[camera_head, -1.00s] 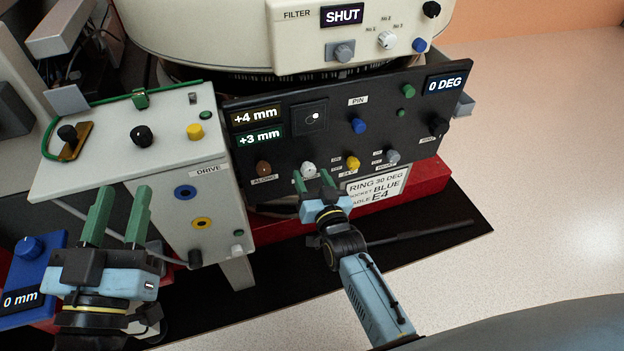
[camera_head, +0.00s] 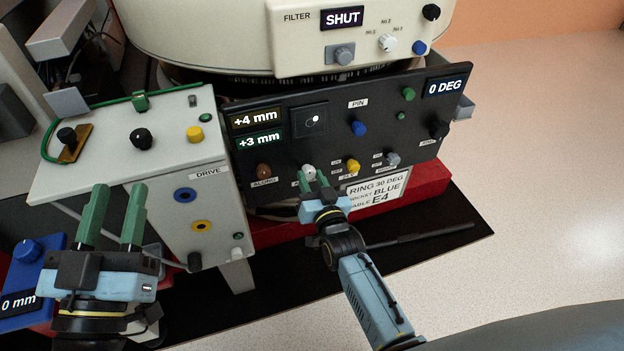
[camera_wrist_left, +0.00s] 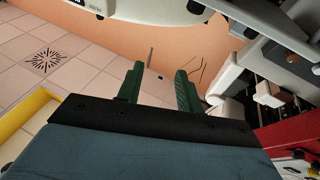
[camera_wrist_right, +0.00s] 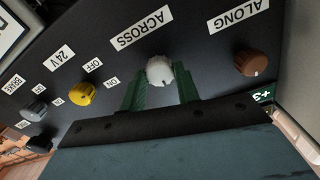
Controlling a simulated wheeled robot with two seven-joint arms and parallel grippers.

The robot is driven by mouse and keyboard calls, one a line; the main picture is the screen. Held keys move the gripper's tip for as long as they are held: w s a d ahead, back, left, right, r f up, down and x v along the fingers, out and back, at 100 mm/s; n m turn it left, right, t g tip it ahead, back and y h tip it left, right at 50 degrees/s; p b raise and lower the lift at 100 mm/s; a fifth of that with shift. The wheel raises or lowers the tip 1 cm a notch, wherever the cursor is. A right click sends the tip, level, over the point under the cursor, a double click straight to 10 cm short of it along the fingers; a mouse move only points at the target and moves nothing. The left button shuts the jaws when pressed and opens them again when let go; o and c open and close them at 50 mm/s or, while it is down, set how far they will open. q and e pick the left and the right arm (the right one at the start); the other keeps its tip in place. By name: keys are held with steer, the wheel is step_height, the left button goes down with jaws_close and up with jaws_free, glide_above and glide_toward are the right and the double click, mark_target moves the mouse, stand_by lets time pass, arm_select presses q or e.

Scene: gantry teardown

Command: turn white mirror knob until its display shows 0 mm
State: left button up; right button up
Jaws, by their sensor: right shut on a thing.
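The white knob (camera_head: 309,171) sits low on the black panel (camera_head: 290,112). In the right wrist view the white knob (camera_wrist_right: 160,70) is under the label ACROSS. My right gripper (camera_head: 312,180) is shut on it, with one green finger on each side. Two displays are at the panel's upper left: one reads +4 mm (camera_head: 256,118) and the green one below reads +3 mm (camera_head: 259,139). I cannot tell which belongs to this knob. My left gripper (camera_head: 119,188) is open and empty, in front of the white DRIVE box (camera_head: 222,215).
The brown ALONG knob (camera_wrist_right: 251,63) and the yellow knob (camera_wrist_right: 82,93) flank the white knob. A blue knob (camera_head: 358,127) is above. A blue box (camera_head: 30,262) with a 0 mm display stands at the far left. Open floor (camera_head: 540,170) lies to the right.

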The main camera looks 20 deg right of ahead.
steer(key=n+p, duration=0.2)
steer(key=n, duration=0.1)
steer(key=n+p, duration=0.1)
steer(key=n, duration=0.3)
steer(key=shift+n, duration=2.3)
steer(key=shift+f+n, duration=0.1)
steer(key=shift+n, duration=1)
arm_select(q)
step_height(320, 180, down, 12)
steer(key=s+a+g+y, duration=0.1)
steer(key=a+g+y, duration=0.2)
steer(key=g, duration=0.5)
steer(key=shift+s+f, duration=0.15)
steer(key=shift+s, duration=0.1)
arm_select(e)
steer(key=shift+n, duration=1)
arm_select(q)
steer(key=shift+d, duration=0.1)
